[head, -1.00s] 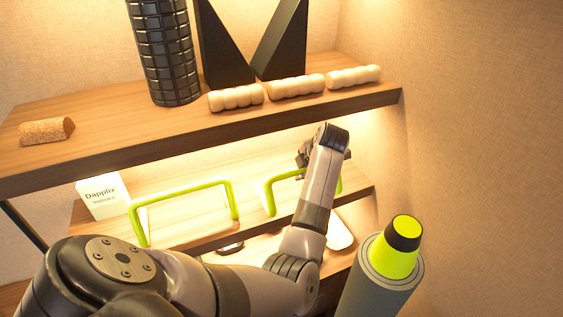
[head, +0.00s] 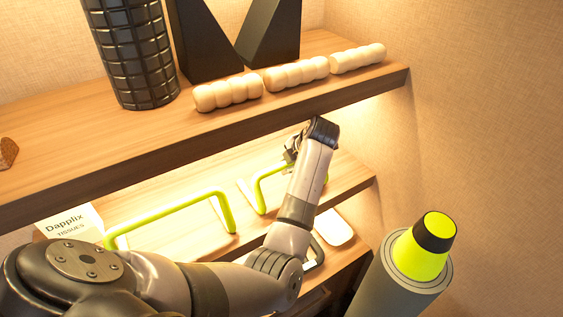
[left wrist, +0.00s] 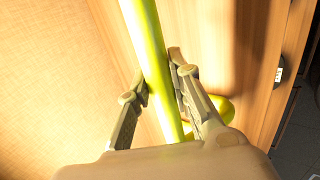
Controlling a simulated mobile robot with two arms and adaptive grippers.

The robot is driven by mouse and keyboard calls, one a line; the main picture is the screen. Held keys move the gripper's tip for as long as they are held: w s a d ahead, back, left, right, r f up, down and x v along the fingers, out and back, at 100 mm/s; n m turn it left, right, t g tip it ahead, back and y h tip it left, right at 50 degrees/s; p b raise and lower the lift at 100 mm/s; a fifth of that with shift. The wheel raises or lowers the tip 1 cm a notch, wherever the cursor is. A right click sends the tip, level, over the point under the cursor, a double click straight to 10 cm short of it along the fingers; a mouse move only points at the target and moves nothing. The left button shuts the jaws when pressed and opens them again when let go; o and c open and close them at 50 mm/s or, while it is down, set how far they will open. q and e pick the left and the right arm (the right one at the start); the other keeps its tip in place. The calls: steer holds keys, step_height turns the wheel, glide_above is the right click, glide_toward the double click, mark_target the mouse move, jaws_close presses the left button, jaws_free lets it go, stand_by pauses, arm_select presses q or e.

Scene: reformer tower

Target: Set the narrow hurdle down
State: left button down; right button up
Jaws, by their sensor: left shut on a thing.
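The narrow hurdle (head: 258,192), a bright yellow-green bent tube frame, is upright at the right part of the middle shelf (head: 352,183). My left gripper (head: 291,155) is shut on its top bar; the arm hides the hurdle's right part. In the left wrist view the yellow-green bar (left wrist: 148,45) runs between the two fingers (left wrist: 158,90), with a curved piece of the hurdle below. I cannot tell whether its feet touch the shelf. My right gripper is not in view.
A wider yellow-green hurdle (head: 180,208) stands to the left, beside a white tissue box (head: 68,222). The upper shelf (head: 270,112) overhangs, carrying a black roller (head: 130,50) and pale beaded rollers (head: 297,73). A grey cylinder with a yellow-black cone (head: 425,248) stands at front right.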

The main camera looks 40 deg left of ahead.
arm_select(q)
steer(key=shift+s+d, duration=0.1)
steer(key=shift+d, duration=0.15)
steer(key=shift+d+r, duration=0.2)
steer(key=shift+d, duration=0.15)
steer(key=c, duration=1.9)
jaws_free()
steer(key=shift+d+f, duration=0.1)
steer(key=shift+f, duration=0.1)
steer(key=shift+o, duration=1.3)
steer(key=shift+a+f, duration=0.1)
steer(key=shift+a, duration=0.15)
steer(key=shift+o, duration=0.9)
steer(key=shift+d, duration=0.1)
steer(key=shift+r, duration=0.4)
steer(key=b+v, duration=0.1)
steer(key=v, duration=0.6)
steer(key=shift+d+b, duration=0.15)
steer(key=shift+b, duration=0.2)
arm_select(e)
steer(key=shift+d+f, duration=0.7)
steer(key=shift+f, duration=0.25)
arm_select(q)
steer(key=shift+r, duration=0.1)
